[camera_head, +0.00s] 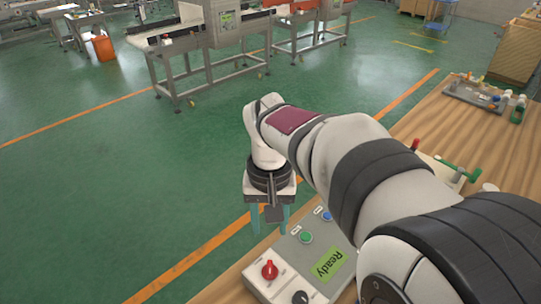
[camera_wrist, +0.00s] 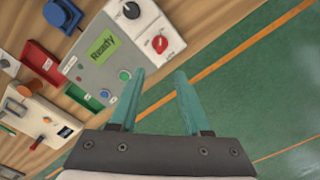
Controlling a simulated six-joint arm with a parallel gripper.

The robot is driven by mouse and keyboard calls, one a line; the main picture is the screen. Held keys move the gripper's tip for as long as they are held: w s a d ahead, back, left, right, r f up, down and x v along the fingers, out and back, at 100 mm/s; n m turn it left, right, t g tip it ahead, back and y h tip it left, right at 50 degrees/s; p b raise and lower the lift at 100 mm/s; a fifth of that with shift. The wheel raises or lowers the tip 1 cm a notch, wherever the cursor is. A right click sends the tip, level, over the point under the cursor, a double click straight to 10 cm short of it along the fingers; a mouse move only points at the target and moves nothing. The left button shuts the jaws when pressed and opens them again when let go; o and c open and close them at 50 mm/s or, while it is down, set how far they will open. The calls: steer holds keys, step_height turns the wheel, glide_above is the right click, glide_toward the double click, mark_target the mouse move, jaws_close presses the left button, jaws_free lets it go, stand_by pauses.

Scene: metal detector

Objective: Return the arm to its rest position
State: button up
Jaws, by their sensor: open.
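My arm reaches in from the lower right in the head view, its white links with black bands bending down at the far end. My gripper (camera_head: 270,228) points down there, its two teal fingers apart with a dark block showing between them higher up. The fingers hang beside a grey control panel (camera_wrist: 92,58) with a green "Ready" screen. This control panel (camera_head: 283,274) also shows below the gripper in the head view.
A wooden table (camera_head: 440,127) carries the panel, a tray of small items (camera_head: 484,97) and a green-handled tool (camera_head: 462,170). Conveyor machines (camera_head: 205,45) stand far back. Green floor (camera_head: 120,170) is open at left.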

steer(key=s+d+f+m+y, duration=0.1)
steer(key=s+d+m, duration=0.1)
steer(key=s, duration=0.8)
steer(key=s+d+f+m, duration=0.1)
steer(key=s+d+m, duration=0.2)
steer(key=s, duration=0.8)
steer(key=shift+d+y, duration=0.4)
steer(key=shift+d, duration=0.6)
steer(key=shift+w, duration=0.1)
